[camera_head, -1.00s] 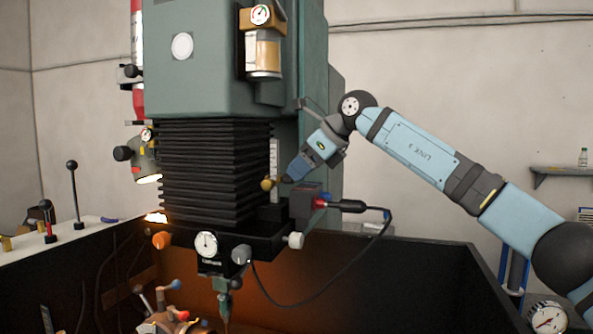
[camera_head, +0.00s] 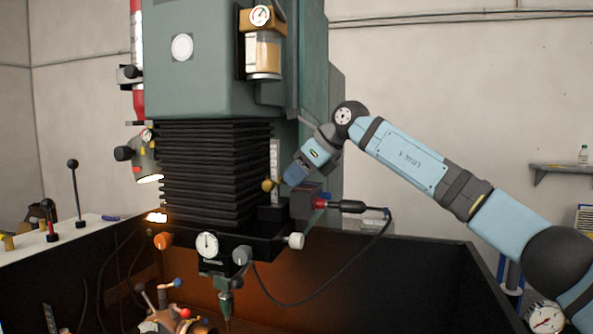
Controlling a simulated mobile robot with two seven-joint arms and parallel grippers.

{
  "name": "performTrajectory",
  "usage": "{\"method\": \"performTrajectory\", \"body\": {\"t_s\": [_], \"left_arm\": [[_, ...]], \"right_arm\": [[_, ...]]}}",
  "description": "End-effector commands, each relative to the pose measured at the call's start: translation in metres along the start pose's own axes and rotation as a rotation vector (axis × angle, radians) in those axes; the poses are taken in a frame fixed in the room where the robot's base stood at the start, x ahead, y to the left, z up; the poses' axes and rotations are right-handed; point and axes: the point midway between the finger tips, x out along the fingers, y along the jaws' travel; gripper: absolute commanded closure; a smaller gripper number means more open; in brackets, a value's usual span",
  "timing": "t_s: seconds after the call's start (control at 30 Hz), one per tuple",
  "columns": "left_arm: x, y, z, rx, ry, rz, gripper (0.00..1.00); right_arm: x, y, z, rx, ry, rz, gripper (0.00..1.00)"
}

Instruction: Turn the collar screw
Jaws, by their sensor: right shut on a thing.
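A small brass-coloured knob (camera_head: 268,185), which looks like the collar screw, sits beside the white scale strip at the right edge of the black bellows. My right gripper (camera_head: 279,182) reaches it from the upper right and is shut on it. The fingers are small and dark here, so their exact hold on the knob is hard to see. My left gripper is not in view.
Black bellows (camera_head: 212,172) hang under the green machine head (camera_head: 205,70). A white-tipped knob (camera_head: 294,241) sticks out lower down.

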Motion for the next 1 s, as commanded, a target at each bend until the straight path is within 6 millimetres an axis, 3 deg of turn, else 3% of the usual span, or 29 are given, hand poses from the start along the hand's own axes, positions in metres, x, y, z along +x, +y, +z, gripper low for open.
{"method": "performTrajectory", "body": {"t_s": [0.03,0.2,0.57,0.6,0.67,1.0], "left_arm": [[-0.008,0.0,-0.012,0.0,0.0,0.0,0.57],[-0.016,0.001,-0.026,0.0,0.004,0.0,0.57],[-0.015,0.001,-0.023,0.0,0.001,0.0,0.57],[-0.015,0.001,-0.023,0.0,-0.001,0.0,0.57],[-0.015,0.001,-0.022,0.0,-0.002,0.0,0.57],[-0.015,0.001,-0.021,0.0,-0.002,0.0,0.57]], "right_arm": [[-0.005,-0.001,0.005,0.03,0.002,0.028,1.0],[-0.004,-0.003,0.004,0.108,0.005,0.107,1.0],[-0.001,-0.003,0.001,0.126,0.006,0.125,1.0],[-0.001,-0.003,0.001,0.125,0.006,0.125,0.68],[-0.001,-0.003,0.001,0.125,0.006,0.125,0.55],[-0.004,-0.003,0.001,0.125,0.007,0.124,0.52]]}}
